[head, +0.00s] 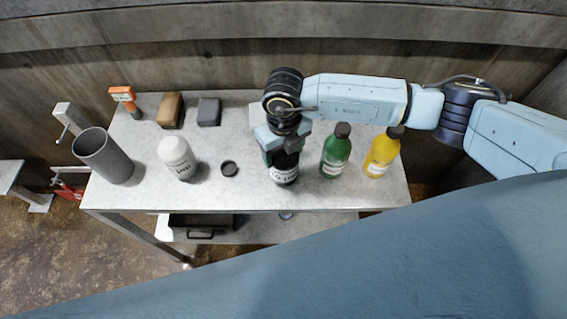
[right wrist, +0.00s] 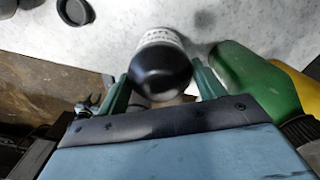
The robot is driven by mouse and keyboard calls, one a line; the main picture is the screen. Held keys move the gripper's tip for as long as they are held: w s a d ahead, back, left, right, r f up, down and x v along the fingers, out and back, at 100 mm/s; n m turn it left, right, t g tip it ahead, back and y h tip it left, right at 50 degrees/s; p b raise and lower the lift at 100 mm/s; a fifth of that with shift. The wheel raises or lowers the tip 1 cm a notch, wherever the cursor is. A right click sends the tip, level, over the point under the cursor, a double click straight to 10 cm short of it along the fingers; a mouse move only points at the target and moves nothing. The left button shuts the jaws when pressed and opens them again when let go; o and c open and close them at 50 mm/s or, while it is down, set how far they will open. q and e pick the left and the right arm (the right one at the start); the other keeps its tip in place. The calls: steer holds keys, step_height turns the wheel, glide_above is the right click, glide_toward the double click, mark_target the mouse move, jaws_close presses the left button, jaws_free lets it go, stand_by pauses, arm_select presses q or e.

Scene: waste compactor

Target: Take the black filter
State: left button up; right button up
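A small black round disc or cap (head: 229,168) lies flat on the grey table; it also shows at the top left of the right wrist view (right wrist: 75,11). A black bottle with a white label (head: 285,168) stands to its right, its black top (right wrist: 160,73) facing the right wrist camera. I cannot tell which is the black filter. My right gripper (head: 283,145) reaches down over the bottle, with its green fingers (right wrist: 162,82) on either side of it. Whether they press on it is not clear. My left gripper is not in view.
A green bottle (head: 336,152) and a yellow bottle (head: 382,153) stand close on the right. A white bottle (head: 178,157) and a grey cylinder (head: 103,155) stand left. Brown (head: 171,110) and dark (head: 209,111) blocks and an orange device (head: 124,97) are behind.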

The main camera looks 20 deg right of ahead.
steer(key=c, duration=0.3)
steer(key=shift+r+p, duration=1.85)
steer(key=shift+r, duration=0.7)
